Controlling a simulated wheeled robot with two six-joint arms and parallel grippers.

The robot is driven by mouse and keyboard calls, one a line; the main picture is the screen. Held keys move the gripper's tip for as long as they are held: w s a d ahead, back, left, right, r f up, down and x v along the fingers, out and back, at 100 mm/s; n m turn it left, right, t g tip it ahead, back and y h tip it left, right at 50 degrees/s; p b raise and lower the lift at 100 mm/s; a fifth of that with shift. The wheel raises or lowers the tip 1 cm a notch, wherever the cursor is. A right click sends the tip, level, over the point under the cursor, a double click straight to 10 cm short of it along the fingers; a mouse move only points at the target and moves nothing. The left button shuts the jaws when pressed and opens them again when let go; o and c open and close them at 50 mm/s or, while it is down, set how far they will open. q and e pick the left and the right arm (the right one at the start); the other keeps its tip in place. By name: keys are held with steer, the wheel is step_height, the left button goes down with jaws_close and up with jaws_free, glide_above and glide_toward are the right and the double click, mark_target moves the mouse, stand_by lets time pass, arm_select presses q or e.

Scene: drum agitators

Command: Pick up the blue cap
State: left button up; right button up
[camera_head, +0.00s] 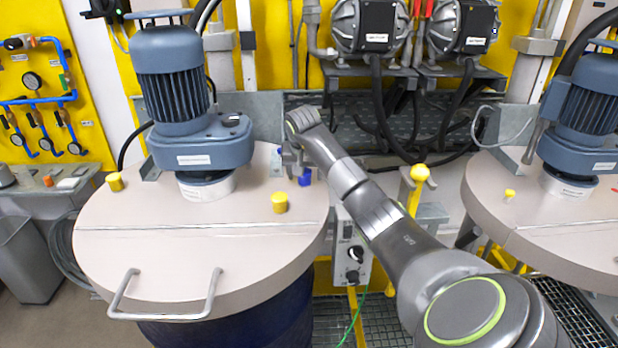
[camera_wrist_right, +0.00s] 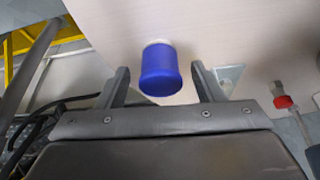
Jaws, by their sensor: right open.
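The blue cap (camera_wrist_right: 160,73) is a short cylinder seen in the right wrist view, on a pale neck at the drum lid. In the head view the blue cap (camera_head: 305,177) shows only in part at the right rim of the left drum lid (camera_head: 150,260), behind my right gripper. My right gripper (camera_head: 292,165) is open, its fingers pointing at the lid edge. In the right wrist view my right gripper (camera_wrist_right: 162,80) has one finger on each side of the cap, with gaps visible on both sides. My left gripper is not in view.
A blue-grey motor (camera_head: 180,90) stands on the left lid. Yellow caps (camera_head: 279,203) and a metal handle (camera_head: 165,310) are also on it. A second drum lid with a motor (camera_head: 580,120) is at the right. A yellow post (camera_head: 418,190) stands between the drums.

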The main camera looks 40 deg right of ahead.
steer(key=shift+a+r, duration=0.15)
steer(key=shift+a, duration=0.05)
steer(key=shift+s+a+r, duration=0.1)
steer(key=shift+c, duration=2.4)
steer(key=c, duration=0.6)
steer(key=shift+r, duration=0.15)
steer(key=shift+c, duration=0.2)
step_height(320, 180, up, 8)
steer(key=b, duration=0.3)
steer(key=shift+r+b, duration=0.15)
steer(key=shift+b, duration=0.15)
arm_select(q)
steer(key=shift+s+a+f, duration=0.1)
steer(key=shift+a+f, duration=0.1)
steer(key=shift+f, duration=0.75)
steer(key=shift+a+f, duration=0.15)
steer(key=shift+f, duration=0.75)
arm_select(e)
steer(key=shift+r, duration=0.6)
